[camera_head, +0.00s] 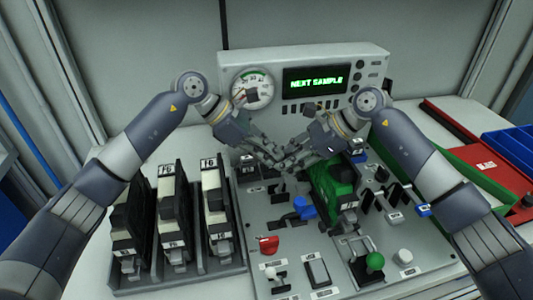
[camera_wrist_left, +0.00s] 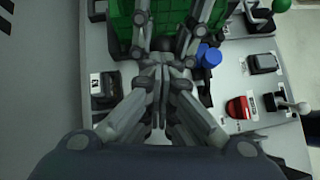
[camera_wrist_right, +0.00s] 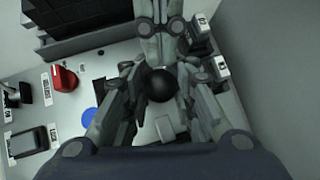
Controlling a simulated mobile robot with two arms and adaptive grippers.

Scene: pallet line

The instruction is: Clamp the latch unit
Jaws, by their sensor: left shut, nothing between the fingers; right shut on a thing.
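A green block (camera_head: 326,180) with dark parts sits on the grey control panel (camera_head: 345,262); its green surface also shows at the top of the left wrist view (camera_wrist_left: 118,30). I cannot tell for sure whether it is the latch unit. My left gripper (camera_head: 274,162) is shut and empty above the panel, just left of the block. My right gripper (camera_head: 290,158) is shut on a black ball knob (camera_wrist_right: 162,85), seen between its fingers in the right wrist view. The two grippers' fingertips are close together and overlap in the head view, hiding what lies below them.
A rack (camera_head: 180,278) with several black-and-white units stands at the left. A console (camera_head: 376,68) with a gauge and a screen reading "NEXT SAMPLE" stands behind. The panel carries a red button (camera_head: 268,245), a blue knob (camera_head: 304,207) and a green-knobbed lever (camera_head: 375,261). Red and blue trays lie at the right.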

